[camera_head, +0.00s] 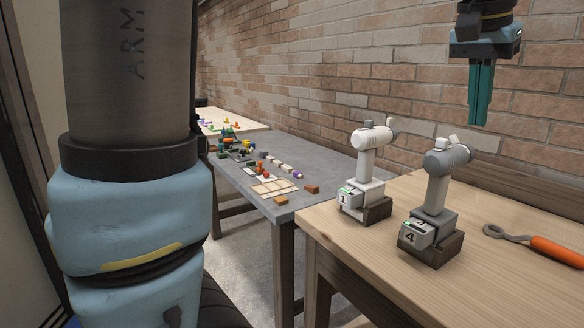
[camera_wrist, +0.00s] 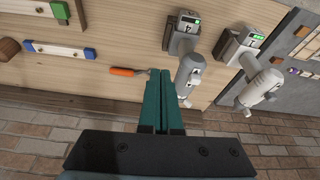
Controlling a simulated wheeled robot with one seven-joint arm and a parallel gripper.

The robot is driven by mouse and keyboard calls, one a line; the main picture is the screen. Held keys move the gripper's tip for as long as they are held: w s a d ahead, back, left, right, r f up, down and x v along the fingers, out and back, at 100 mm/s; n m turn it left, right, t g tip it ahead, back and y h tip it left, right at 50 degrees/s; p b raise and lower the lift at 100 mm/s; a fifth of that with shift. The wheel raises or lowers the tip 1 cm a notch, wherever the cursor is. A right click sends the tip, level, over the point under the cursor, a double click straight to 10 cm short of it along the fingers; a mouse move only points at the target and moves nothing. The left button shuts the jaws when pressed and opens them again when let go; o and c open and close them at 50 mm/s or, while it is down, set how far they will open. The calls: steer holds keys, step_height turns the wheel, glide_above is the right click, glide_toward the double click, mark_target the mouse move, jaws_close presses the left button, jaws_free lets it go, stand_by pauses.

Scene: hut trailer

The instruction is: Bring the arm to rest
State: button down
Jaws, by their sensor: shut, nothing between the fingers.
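My gripper (camera_head: 481,122) hangs at the upper right in the head view, pointing down above the wooden table, in front of the brick wall. Its teal fingers are together with nothing between them. In the wrist view my gripper (camera_wrist: 160,75) points toward the tabletop, with its fingers closed. It appears clear of the table and touches nothing that I can see. Part of my arm (camera_head: 128,190) fills the left of the head view.
The wooden table (camera_head: 480,265) holds two cordless drills, one marked 1 (camera_head: 365,170) and one marked 4 (camera_head: 435,205), and an orange-handled tool (camera_head: 557,249). A grey table (camera_head: 245,190) with small coloured blocks stands beyond. The brick wall (camera_head: 350,70) runs behind.

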steer(key=w+a+f+n+y, duration=0.1)
steer(key=w+a+f+n, duration=0.15)
steer(key=a+f, duration=0.4)
steer(key=w+a+f+n, duration=0.1)
steer(key=w+a+f, duration=0.35)
steer(key=a, duration=0.25)
steer(key=w+a+f+n+y, duration=0.1)
steer(key=w+a+f+n, duration=0.15)
steer(key=a+f, duration=0.35)
steer(key=s+a+f+n, duration=0.1)
steer(key=s+a+f, duration=0.1)
steer(key=a+f, duration=0.3)
steer(key=s+a+f+n, duration=0.2)
steer(key=a+f, duration=0.3)
steer(key=a, duration=0.6)
steer(key=shift+s+f+g+y, duration=0.2)
steer(key=shift+s+g+y, duration=0.05)
steer(key=shift+g+y, duration=0.05)
